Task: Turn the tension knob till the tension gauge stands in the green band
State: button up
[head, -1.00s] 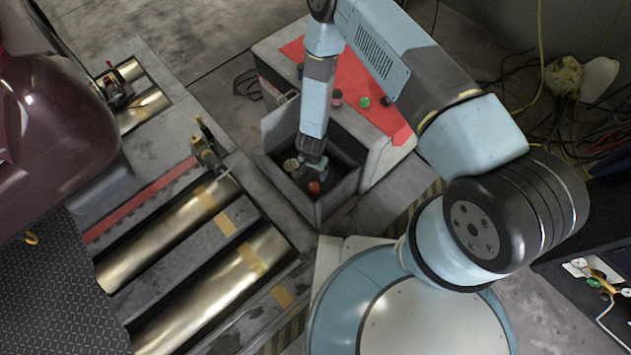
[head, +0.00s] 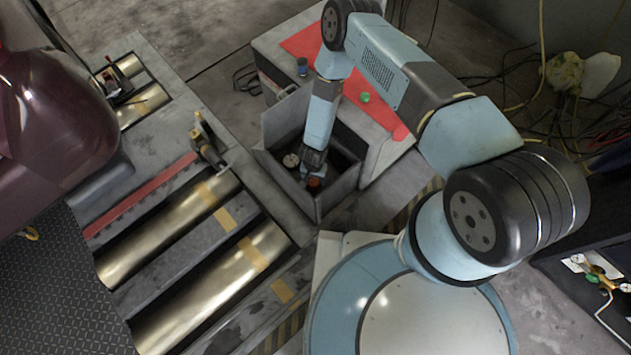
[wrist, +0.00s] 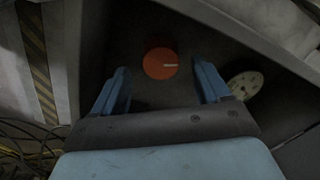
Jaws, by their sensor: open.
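The tension knob is a round orange-red knob with a pale line on it. It lies between and just beyond my fingertips in the wrist view (wrist: 160,63), and shows small in the head view (head: 314,182) inside a grey open box. My gripper (wrist: 160,82) is open, with one finger on each side of the knob and apart from it. The gauge (wrist: 244,86) is a pale round dial to the right of the knob in the wrist view. It also shows in the head view (head: 291,160). Its needle and green band are too small and dim to read.
The grey box (head: 338,208) has walls close around my gripper. A bench with a red mat (head: 390,121) stands behind it, with a green item (head: 364,98) and a blue item (head: 302,66). Metal rollers (head: 170,235) lie to the left.

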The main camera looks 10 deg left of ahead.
aim_at(314, 181)
jog(key=shift+f, duration=2.4)
jog(key=shift+c, duration=0.3)
jog(key=c, duration=1)
jog(key=shift+m, duration=0.6)
jog(key=o, duration=1.1)
jog(key=shift+c, duration=0.2)
